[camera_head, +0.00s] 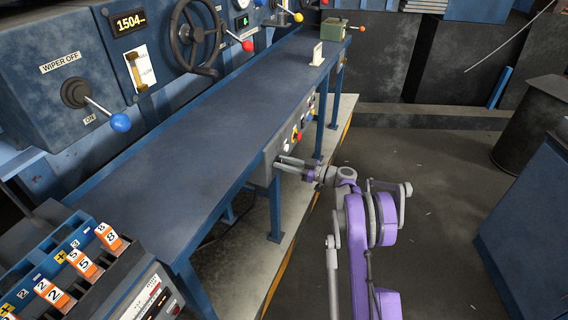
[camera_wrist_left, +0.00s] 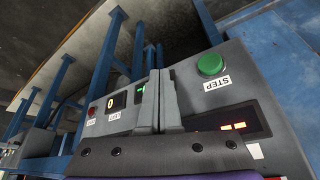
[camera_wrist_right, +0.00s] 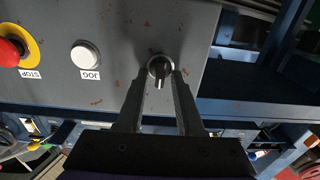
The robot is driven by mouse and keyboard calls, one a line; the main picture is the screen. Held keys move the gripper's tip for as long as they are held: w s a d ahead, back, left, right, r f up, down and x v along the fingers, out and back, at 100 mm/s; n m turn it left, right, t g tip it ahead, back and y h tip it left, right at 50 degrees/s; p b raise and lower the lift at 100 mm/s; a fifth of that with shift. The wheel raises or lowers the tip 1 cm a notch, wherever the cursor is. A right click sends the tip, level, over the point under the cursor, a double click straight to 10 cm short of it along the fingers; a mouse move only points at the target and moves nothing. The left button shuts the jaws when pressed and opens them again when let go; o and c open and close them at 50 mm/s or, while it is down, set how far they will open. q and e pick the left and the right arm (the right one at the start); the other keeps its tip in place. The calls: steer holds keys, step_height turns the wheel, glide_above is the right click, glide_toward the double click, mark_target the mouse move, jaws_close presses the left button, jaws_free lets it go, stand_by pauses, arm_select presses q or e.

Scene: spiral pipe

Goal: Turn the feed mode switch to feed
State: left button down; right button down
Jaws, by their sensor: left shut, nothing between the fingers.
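A black rotary knob with a pale pointer (camera_wrist_right: 159,68) sits on a grey panel (camera_wrist_right: 130,30) in the right wrist view. Its pointer is toward the bottom of the picture, and no label for it shows. My right gripper (camera_wrist_right: 161,80) is open, with one finger on each side of the knob; I cannot tell whether they touch it. In the head view my right gripper (camera_head: 279,164) is at the grey panel under the bench edge. My left gripper (camera_wrist_left: 158,85) is shut and empty, in front of a control box with a green STEP button (camera_wrist_left: 210,64); it is outside the head view.
A red STOP button (camera_wrist_right: 10,52) and a white JOG button (camera_wrist_right: 86,55) are left of the knob. The long blue bench (camera_head: 220,110) is mostly bare. A digit-counter box (camera_head: 150,295) stands at the lower left.

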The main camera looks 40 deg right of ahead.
steer(key=shift+m, duration=0.4)
steer(key=m+b, duration=0.1)
steer(key=m, duration=0.3)
steer(key=m+b, duration=0.2)
steer(key=m, duration=0.3)
steer(key=shift+d+f, duration=0.15)
steer(key=shift+d, duration=0.05)
stand_by(0.4)
steer(key=c, duration=0.9)
jaws_free()
steer(key=shift+d, duration=0.1)
steer(key=v, duration=1)
steer(key=shift+s, duration=0.35)
